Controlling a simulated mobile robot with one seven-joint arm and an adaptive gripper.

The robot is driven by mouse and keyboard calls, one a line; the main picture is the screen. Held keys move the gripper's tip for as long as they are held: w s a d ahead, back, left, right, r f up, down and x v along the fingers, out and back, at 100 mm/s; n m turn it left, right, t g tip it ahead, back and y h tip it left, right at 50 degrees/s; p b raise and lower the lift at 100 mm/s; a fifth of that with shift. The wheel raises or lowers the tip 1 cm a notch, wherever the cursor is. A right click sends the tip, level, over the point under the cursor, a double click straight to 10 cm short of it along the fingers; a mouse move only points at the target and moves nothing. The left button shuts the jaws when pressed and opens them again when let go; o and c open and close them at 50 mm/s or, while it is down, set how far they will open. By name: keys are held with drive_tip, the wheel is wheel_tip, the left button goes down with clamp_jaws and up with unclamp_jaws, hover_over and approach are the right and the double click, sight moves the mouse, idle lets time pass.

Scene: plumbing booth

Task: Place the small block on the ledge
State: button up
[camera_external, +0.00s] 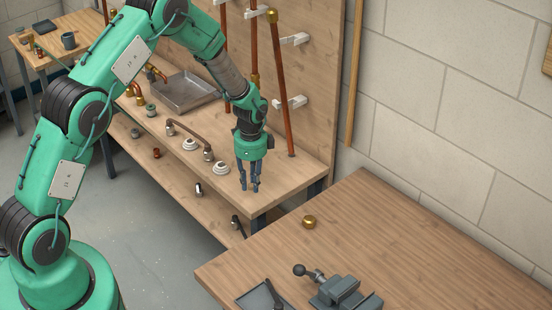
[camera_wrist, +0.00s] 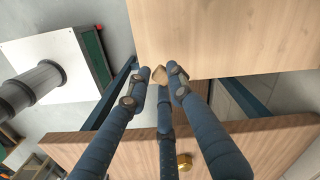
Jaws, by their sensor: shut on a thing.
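My gripper (camera_external: 249,186) has dark blue fingers pointing down, near the front right corner of the light wooden bench (camera_external: 285,180). In the wrist view my gripper (camera_wrist: 159,76) is shut on a small tan block (camera_wrist: 158,74), held between the fingertips. The block looks small and wooden, and is partly covered by the fingers. It cannot be made out in the external view. In the wrist view the bench top (camera_wrist: 235,35) lies just beyond the fingertips. I cannot tell which surface is the ledge, or whether the block touches anything.
A brown table (camera_external: 390,230) stands in front, with a brass cap (camera_external: 309,222), a grey vise (camera_external: 345,292) and a dark tray (camera_external: 250,297). White round fittings (camera_external: 221,168), a copper pipe (camera_external: 190,134) and a metal tray (camera_external: 185,92) are on the bench. Copper pipes (camera_external: 282,85) stand at the back.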

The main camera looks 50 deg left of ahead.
hover_over(281, 176)
drive_tip(key=shift+f, duration=0.75)
idle(0.3)
drive_tip(key=shift+s, duration=0.1)
drive_tip(key=shift+f, duration=1.75)
drive_tip(key=shift+f, duration=0.15)
drive_tip(key=o, duration=0.7)
drive_tip(key=shift+c, duration=0.2)
